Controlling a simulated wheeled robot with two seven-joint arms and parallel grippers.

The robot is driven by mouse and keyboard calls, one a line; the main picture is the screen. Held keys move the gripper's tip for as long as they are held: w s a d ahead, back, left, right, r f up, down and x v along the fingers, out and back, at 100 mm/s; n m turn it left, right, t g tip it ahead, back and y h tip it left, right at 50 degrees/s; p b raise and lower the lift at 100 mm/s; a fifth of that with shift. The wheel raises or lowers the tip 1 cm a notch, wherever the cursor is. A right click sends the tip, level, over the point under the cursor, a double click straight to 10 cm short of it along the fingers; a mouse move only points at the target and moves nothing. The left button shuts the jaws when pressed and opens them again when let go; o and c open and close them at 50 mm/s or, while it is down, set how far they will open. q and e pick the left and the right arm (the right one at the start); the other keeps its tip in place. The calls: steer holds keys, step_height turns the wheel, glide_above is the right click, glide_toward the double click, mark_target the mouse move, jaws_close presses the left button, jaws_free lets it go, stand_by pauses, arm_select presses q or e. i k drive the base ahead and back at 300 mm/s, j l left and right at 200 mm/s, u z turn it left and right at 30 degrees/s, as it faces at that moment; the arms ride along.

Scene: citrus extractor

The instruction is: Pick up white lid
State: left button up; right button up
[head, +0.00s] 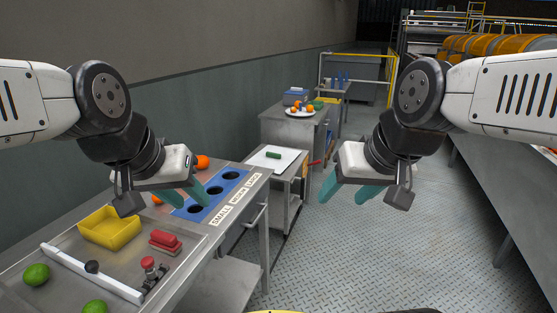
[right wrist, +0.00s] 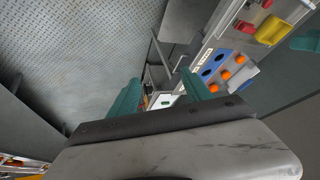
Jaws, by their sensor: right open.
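No thing is clearly marked as the white lid. A flat white panel (head: 262,160) with a short green cylinder (head: 273,154) on it lies on the small metal cart in the head view. The panel and its green piece also show small in the right wrist view (right wrist: 166,102). My right gripper (head: 348,193) is open and empty above the floor, right of the cart. My left gripper (head: 196,196) hangs above the blue sorting panel; its finger gap is unclear.
The near table holds a yellow bin (head: 108,232), red blocks (head: 165,241), a red button (head: 148,262), limes (head: 37,274) and a blue panel (head: 222,190) with holes. Oranges (head: 202,162) lie beside the panel. Open floor (head: 350,255) spreads right of the tables.

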mark_target(277, 158)
steer(key=u, duration=3.7)
steer(key=z, duration=3.55)
steer(key=i+l+z, duration=0.1)
steer(key=z, duration=0.2)
steer(key=i+l+z, duration=0.3)
steer(key=i, duration=0.55)
steer(key=i+z, duration=0.3)
steer(key=i, duration=0.6)
